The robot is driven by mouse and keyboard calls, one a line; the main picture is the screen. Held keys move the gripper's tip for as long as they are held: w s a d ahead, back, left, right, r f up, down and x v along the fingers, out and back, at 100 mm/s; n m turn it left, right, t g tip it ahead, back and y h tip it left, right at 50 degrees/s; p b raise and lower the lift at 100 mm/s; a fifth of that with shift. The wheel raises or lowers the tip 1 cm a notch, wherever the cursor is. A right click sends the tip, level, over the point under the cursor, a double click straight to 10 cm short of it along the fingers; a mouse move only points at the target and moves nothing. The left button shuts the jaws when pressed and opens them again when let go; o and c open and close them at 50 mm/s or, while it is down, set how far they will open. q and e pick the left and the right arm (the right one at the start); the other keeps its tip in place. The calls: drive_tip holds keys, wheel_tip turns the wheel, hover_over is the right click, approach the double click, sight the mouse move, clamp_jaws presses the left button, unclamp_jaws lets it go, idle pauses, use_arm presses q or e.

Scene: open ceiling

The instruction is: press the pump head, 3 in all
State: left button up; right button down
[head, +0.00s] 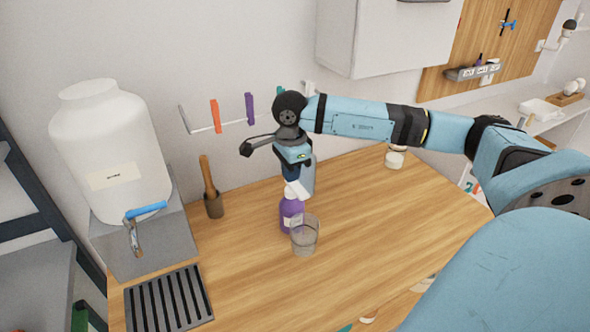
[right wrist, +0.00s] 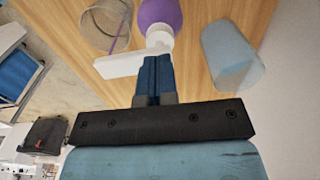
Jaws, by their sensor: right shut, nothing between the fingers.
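A purple pump bottle (head: 289,213) with a white pump head (head: 297,190) stands on the wooden counter. In the right wrist view the purple bottle (right wrist: 160,14) and its white pump head (right wrist: 135,62) show just beyond the fingers. My right gripper (head: 291,172) points down right above the pump head. Its blue fingers are shut with nothing between them, and in the right wrist view the fingertips (right wrist: 155,62) overlap the pump head; whether they touch it I cannot tell. My left gripper is in neither view.
A clear glass (head: 304,236) stands close in front of the bottle. A translucent bluish cup (right wrist: 230,55) stands beside it. The counter's right is mostly clear.

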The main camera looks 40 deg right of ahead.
drive_tip(key=shift+f, duration=0.5)
drive_tip(key=shift+r, duration=0.1)
drive_tip(key=shift+r+p, duration=0.8)
drive_tip(key=shift+r, duration=1.25)
drive_tip(key=shift+f, duration=0.25)
